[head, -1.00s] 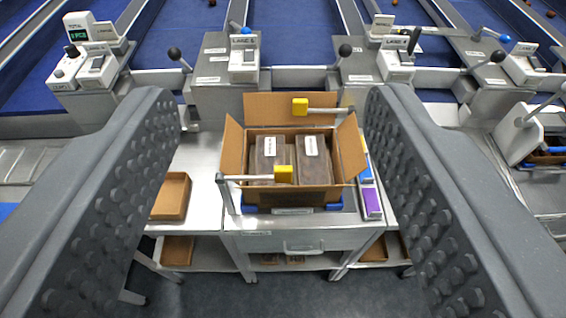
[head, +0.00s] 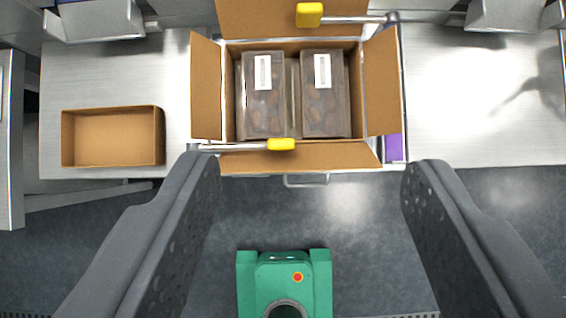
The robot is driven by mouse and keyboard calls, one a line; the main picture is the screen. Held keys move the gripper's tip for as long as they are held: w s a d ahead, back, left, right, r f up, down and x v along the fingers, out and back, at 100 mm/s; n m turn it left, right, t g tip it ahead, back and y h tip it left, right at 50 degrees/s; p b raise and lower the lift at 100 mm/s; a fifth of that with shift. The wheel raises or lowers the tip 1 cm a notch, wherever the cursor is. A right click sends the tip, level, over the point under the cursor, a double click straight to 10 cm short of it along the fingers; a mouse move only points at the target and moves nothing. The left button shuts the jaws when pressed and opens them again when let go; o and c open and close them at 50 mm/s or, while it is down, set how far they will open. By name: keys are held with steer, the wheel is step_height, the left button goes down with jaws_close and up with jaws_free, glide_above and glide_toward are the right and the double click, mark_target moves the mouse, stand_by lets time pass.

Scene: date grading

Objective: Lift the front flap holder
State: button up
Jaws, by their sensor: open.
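The front flap holder (head: 235,147) is a thin metal arm with a yellow tip (head: 281,144). It lies across the near side of an open cardboard box (head: 230,90), over the front flap (head: 300,158), which is folded outward. A similar holder with a yellow tip (head: 309,15) is at the box's back flap. Two dark packs with white labels (head: 263,95) (head: 322,95) stand in the box. My gripper (head: 312,168) is open and empty, its two grey fingers spread wide on the near side of the box, touching nothing that I can see.
An empty cardboard tray (head: 112,137) sits on the metal table left of the box. A purple item (head: 394,147) lies right of the box. The metal table (head: 480,110) at right is clear. A drawer handle (head: 305,181) juts from the table's front.

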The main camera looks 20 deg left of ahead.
steer(key=w+f+g+p, duration=0.3)
steer(key=w+f+p, duration=0.1)
steer(key=f+p, duration=0.15)
steer(key=g+p, duration=0.4)
glide_toward(281, 143)
steer(key=shift+n+y, duration=0.3)
steer(key=shift+y, duration=0.1)
steer(key=f, duration=0.3)
steer(key=f+p, duration=0.1)
steer(key=f, duration=0.2)
steer(key=f+p, duration=0.1)
steer(key=f, duration=0.2)
steer(key=shift+w+d+f, duration=0.1)
steer(key=shift+d+f, duration=0.25)
